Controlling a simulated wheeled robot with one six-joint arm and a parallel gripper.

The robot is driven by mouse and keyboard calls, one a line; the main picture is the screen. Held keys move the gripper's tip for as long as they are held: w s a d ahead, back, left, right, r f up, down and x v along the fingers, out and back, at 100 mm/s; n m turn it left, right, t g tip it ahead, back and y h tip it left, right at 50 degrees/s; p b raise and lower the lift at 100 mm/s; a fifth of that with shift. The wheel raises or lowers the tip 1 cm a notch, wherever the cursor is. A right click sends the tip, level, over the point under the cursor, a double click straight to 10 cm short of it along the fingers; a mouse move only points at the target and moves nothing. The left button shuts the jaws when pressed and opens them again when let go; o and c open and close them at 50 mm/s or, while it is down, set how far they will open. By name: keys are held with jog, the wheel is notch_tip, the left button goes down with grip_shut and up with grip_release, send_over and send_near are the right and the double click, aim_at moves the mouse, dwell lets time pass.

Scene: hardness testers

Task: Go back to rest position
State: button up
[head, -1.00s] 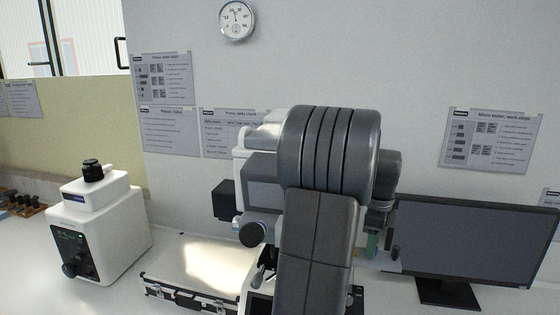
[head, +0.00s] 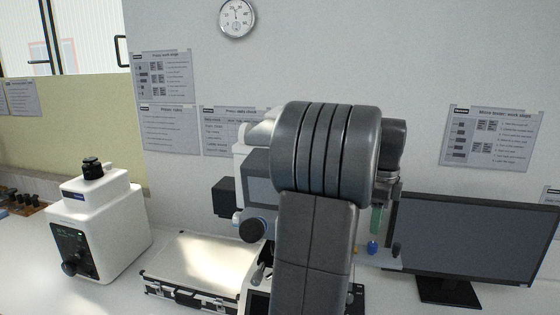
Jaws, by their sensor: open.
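My own grey arm fills the middle of the head view, with a thick ribbed joint at the top and a long link below it. A dark wrist part with a silvery ring shows at the joint's right side. My gripper's fingers are not visible; the arm may hide them. A white and grey tester (head: 258,172) with a dark round knob (head: 255,231) stands right behind the arm, and much of it is hidden.
A white benchtop machine (head: 98,228) stands at left. A flat case (head: 205,262) lies open or light-topped beside it. A black monitor (head: 475,240) stands at right. A small green item (head: 377,219) and a blue one (head: 372,247) show beside the arm. A wall (head: 430,60) closes the back.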

aim_at(373, 244)
notch_tip(373, 244, up, 6)
notch_tip(373, 244, down, 13)
jog(key=shift+r+p, duration=0.2)
jog(key=shift+p, duration=0.45)
jog(key=shift+f+n, duration=0.25)
jog(key=shift+n, duration=0.05)
jog(key=n, duration=0.5)
jog(key=shift+b, duration=0.3)
jog(key=n+b, duration=0.1)
jog(key=n, duration=0.3)
jog(key=shift+n, duration=0.4)
jog(key=n+b, duration=0.2)
jog(key=n, duration=0.3)
jog(key=shift+n+b, duration=1.25)
jog(key=shift+n, duration=1.45)
jog(key=shift+s, duration=0.1)
